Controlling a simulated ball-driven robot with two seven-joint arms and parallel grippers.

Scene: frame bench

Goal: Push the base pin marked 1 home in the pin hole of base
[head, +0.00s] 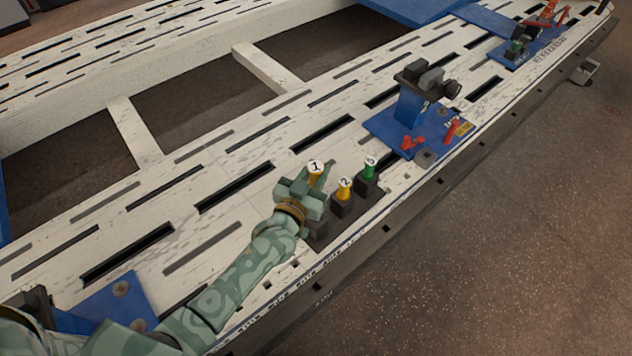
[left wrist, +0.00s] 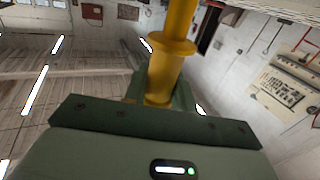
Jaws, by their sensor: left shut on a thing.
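The yellow pin marked 1 (head: 315,172) stands roughly upright in my left gripper (head: 319,185), its numbered white top facing up. In the left wrist view the yellow pin (left wrist: 166,68) rises between the green fingers, which are shut on it. The pin's lower end is hidden by the gripper, so I cannot tell whether it is in the block below. A blue base (head: 383,128) with an upright post and dark clamp sits farther along the bench, apart from the gripper. Its pin hole cannot be made out. My right gripper is not in view.
Close to the gripper stand a yellow pin marked 2 (head: 344,188) and a green pin marked 3 (head: 369,168) in dark blocks. The slotted white bench (head: 240,160) has clear room left of the base. Red-handled fixtures (head: 545,18) stand at the far right.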

